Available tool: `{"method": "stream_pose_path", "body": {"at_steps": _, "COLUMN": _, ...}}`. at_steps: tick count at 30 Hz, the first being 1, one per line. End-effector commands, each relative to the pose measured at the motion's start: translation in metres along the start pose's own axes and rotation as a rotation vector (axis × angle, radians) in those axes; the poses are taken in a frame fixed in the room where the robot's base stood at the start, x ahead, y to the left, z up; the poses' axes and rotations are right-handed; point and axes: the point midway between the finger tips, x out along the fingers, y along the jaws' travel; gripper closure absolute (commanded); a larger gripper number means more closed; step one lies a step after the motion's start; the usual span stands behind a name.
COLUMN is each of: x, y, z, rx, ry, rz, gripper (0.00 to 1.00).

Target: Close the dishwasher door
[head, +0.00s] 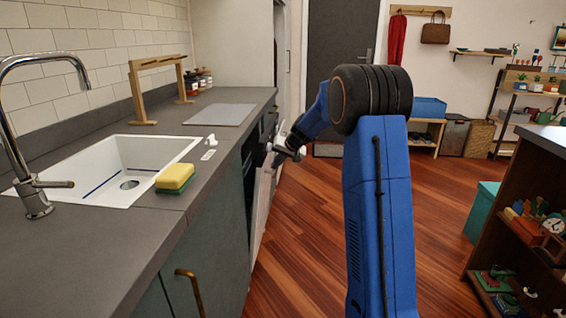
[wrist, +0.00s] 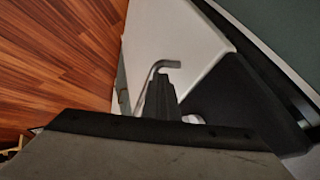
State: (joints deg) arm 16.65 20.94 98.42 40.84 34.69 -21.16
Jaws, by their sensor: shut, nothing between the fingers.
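The dishwasher door (head: 262,205) is a pale panel in the counter front. It stands partly open, tilted out from the dark gap (head: 248,165) under the worktop. In the wrist view the door's pale face (wrist: 190,42) fills the upper middle, with a dark edge strip to its right. My gripper (head: 290,150) is near the door's top edge, beside the counter. In the wrist view my gripper (wrist: 163,68) is shut and empty, with its tips over the pale door. I cannot tell whether it touches the door.
The counter holds a sink (head: 120,165), a yellow-green sponge (head: 175,177), a tap (head: 35,190) and a grey board (head: 222,114). The wooden floor (head: 300,255) is clear in front of the counter. A dark shelf unit (head: 500,230) with small items stands at right.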

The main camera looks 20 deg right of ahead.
Motion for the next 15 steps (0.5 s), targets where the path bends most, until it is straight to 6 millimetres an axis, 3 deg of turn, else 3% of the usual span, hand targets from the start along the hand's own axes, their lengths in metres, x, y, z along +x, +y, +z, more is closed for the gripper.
{"method": "stream_pose_path", "body": {"at_steps": 6, "x": 0.007, "y": -0.018, "z": -0.001, "rx": -0.001, "ry": 0.001, "rz": 0.000, "gripper": 1.00}}
{"method": "stream_pose_path", "body": {"at_steps": 15, "x": 0.009, "y": -0.021, "z": -0.002, "rx": 0.000, "ry": 0.001, "rz": 0.001, "gripper": 1.00}}
